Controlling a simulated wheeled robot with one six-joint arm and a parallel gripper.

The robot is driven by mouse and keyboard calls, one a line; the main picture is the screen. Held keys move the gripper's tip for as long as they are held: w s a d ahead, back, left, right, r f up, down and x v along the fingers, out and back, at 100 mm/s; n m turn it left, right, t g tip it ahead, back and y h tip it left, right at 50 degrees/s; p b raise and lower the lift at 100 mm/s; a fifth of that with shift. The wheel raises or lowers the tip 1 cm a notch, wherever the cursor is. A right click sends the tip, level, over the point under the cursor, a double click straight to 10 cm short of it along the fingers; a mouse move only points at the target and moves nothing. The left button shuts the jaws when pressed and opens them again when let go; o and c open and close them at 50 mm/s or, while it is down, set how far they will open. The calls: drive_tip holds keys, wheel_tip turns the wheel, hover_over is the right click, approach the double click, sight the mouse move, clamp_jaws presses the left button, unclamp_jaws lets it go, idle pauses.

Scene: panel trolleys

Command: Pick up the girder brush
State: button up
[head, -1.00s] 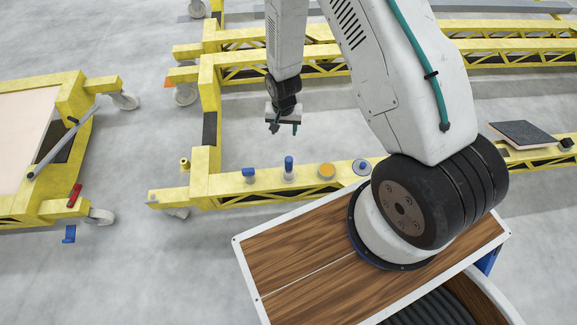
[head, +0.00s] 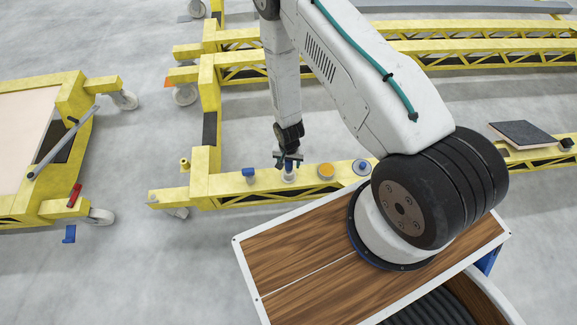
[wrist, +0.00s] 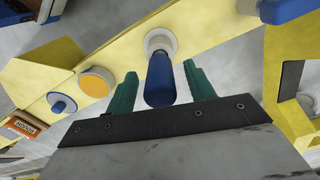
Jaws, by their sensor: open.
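The girder brush appears to be the piece with an upright blue handle (wrist: 159,82) and a round white base, standing on the yellow girder (head: 232,184). In the head view only its lower part (head: 289,176) shows below my gripper (head: 288,159). In the wrist view my gripper (wrist: 160,70) is open, with one teal finger on each side of the blue handle. I see gaps between handle and fingers; nothing is gripped.
Along the girder stand a blue-topped piece (head: 249,174) to the left, and an orange-topped disc (head: 326,171) and a grey disc with blue knob (head: 362,167) to the right. Another yellow trolley (head: 70,100) stands at the left, beyond clear floor.

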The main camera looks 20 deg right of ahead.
drive_tip(key=shift+f, duration=0.1)
drive_tip(key=c, duration=1.1)
drive_tip(key=shift+o, duration=0.2)
drive_tip(key=shift+r, duration=5)
